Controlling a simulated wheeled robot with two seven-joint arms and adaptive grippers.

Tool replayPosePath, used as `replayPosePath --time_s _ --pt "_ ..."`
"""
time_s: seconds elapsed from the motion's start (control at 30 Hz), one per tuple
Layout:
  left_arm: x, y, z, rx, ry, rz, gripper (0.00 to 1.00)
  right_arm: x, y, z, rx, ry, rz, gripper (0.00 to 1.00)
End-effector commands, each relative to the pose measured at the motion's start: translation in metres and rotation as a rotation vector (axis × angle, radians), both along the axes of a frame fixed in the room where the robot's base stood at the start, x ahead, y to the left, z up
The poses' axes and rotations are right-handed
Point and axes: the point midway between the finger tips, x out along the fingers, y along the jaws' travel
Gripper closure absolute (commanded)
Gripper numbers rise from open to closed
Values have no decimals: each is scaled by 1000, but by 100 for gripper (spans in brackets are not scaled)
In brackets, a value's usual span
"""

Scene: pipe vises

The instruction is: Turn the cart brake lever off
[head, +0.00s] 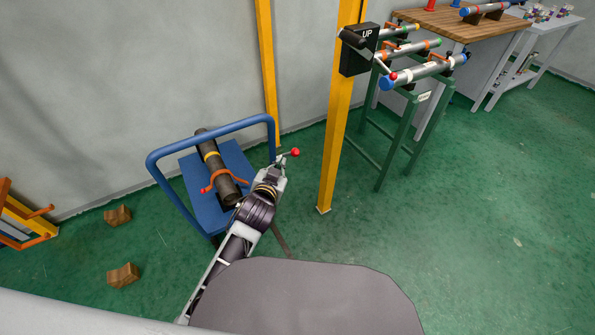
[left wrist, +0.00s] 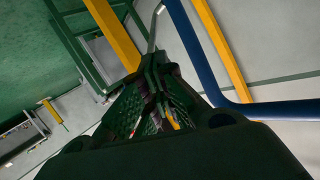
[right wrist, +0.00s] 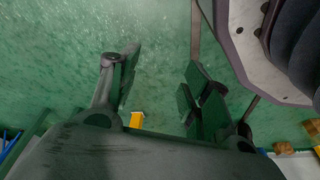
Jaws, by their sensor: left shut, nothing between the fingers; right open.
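The blue cart (head: 208,213) stands by the wall at left centre. A lever with a red knob (head: 295,152) sticks out at its right side, by the blue push handle (head: 210,129). My left gripper (head: 279,166) is just below the knob, its fingers shut and empty. In the left wrist view the shut fingertips (left wrist: 156,62) point at a thin grey rod (left wrist: 153,32), probably the lever's. I cannot tell whether they touch it; the knob does not show there. My right gripper (right wrist: 157,90) is open and empty over green floor in the right wrist view.
A dark pipe (head: 217,170) lies on the cart with an orange strap. A yellow post (head: 337,130) with a black "UP" box (head: 358,50) stands right of the cart. Behind it is a green pipe stand (head: 397,142). Two wooden chocks (head: 123,275) lie at left. Floor at right is clear.

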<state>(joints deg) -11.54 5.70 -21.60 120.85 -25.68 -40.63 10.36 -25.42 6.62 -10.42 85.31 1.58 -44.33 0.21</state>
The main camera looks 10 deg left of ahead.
Motion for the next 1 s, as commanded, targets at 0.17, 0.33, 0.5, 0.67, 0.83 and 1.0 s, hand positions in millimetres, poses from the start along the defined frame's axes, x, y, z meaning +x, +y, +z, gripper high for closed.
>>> replayPosePath --time_s 0.17,0.33,0.5,0.67,0.83,1.0 --pt "6 10 -17 184 -80 -65 100 9 8 12 14 -11 2 52" --pt "14 11 -24 378 -195 -135 100 17 17 27 30 -23 3 52" --pt "19 11 -31 574 -311 -196 100 25 24 45 45 -34 7 52" --pt "20 10 -39 763 -420 -243 100 29 31 61 59 -42 10 52" --pt "19 8 -48 965 -539 -284 100 33 38 80 75 -53 15 52" --pt "14 5 -60 1164 -658 -313 100 35 44 100 91 -65 19 52"
